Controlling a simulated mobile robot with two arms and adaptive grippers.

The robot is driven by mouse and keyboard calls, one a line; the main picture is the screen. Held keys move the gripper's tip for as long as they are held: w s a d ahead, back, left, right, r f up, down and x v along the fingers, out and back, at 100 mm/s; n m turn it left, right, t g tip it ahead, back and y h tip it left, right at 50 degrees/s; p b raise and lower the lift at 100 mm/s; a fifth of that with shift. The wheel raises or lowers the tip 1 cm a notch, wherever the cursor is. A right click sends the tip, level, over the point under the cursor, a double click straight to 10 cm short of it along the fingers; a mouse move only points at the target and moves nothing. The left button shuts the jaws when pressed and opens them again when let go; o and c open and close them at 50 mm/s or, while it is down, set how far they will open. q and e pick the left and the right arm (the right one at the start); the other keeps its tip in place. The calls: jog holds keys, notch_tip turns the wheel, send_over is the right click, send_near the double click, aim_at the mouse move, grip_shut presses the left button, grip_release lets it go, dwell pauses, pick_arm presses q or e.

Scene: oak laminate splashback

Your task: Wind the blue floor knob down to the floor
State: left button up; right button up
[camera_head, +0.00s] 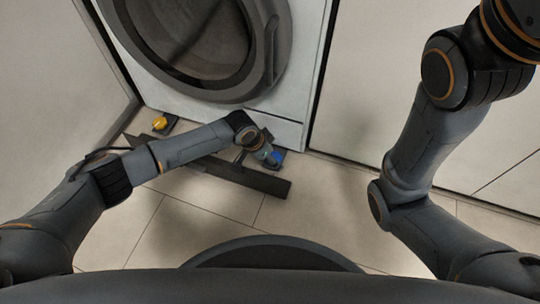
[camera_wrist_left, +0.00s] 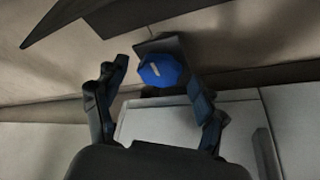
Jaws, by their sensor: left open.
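The blue floor knob (camera_head: 277,156) shows on the floor at the front right foot of the washing machine, partly hidden by my left gripper. In the left wrist view the blue knob (camera_wrist_left: 160,72) has a pale mark on its face and a dark square plate (camera_wrist_left: 165,45) behind it. My left gripper (camera_head: 265,153) is open at the knob. In the left wrist view its fingers (camera_wrist_left: 158,82) stand on either side of the knob, with a gap at the left finger; I cannot tell if the right one touches. My right gripper is outside the view.
A yellow knob (camera_head: 159,123) sits on a dark plate at the machine's left foot. A dark flat bar (camera_head: 262,181) lies on the tiles under my left arm. The white washing machine (camera_head: 285,128) stands behind, with pale panels (camera_head: 370,110) to the right.

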pick_arm(q)
jog(key=c, duration=1.2)
jog(key=shift+o, duration=0.2)
jog(key=shift+r+m+p, duration=0.1)
jog(key=shift+m+p, duration=0.3)
jog(key=shift+p, duration=0.25)
jog(key=shift+a+m+g, duration=0.1)
jog(key=shift+m+g, duration=0.2)
jog(key=shift+m, duration=0.2)
jog(key=o, duration=1.2)
jog(key=shift+c, duration=0.2)
jog(key=v, duration=1.1)
jog(key=shift+a+r, duration=0.25)
jog(key=shift+a, duration=0.1)
